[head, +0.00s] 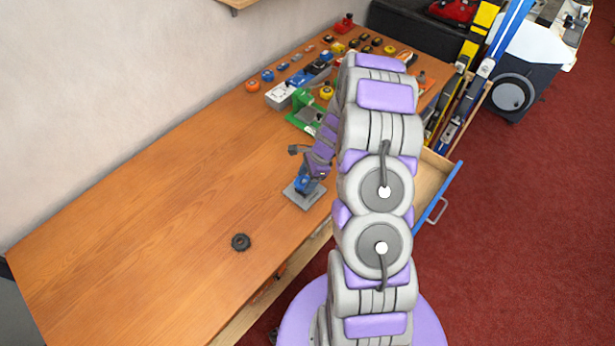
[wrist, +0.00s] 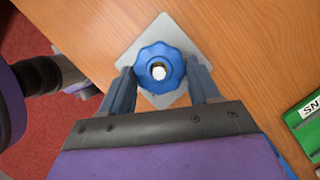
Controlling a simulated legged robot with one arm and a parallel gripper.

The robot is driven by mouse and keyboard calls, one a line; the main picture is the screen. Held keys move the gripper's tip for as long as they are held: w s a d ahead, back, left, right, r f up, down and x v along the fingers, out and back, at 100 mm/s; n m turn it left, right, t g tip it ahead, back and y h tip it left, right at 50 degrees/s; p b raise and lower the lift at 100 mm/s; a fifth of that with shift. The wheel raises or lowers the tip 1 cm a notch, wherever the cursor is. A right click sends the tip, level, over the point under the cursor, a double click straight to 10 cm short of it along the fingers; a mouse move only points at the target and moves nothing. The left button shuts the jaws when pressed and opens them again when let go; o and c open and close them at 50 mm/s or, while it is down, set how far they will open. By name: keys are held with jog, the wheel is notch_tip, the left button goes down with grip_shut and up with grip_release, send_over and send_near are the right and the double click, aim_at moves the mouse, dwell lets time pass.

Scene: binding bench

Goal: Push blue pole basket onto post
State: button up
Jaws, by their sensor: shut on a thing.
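The blue pole basket (wrist: 143,80) is a scalloped disc with a round central hole. In the wrist view the pale tip of the post (wrist: 158,71) shows inside that hole, so the basket is around the post. How far down it sits is hard to tell. The post's square grey base plate (wrist: 152,32) lies on the bench; it also shows in the head view (head: 303,198). My gripper (wrist: 160,80) is shut on the basket, one finger on each side. In the head view my gripper (head: 306,179) is above the plate, with the blue basket (head: 301,185) small and partly hidden.
A black round basket (head: 241,242) lies on the bench (head: 170,190). Several small items and a green tool (head: 303,110) crowd the back. An open drawer with a blue front (head: 440,190) juts out right.

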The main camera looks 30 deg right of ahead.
aim_at(306, 180)
jog(key=shift+x, duration=0.9)
dwell(0.7)
jog(key=shift+s+d, duration=0.15)
jog(key=shift+s, duration=0.05)
jog(key=o, duration=1.4)
jog(key=shift+o, duration=0.8)
jog(key=shift+d, duration=0.15)
notch_tip(306, 180, up, 12)
jog(key=p, duration=0.8)
jog(key=shift+f, duration=0.2)
jog(key=shift+w, duration=0.1)
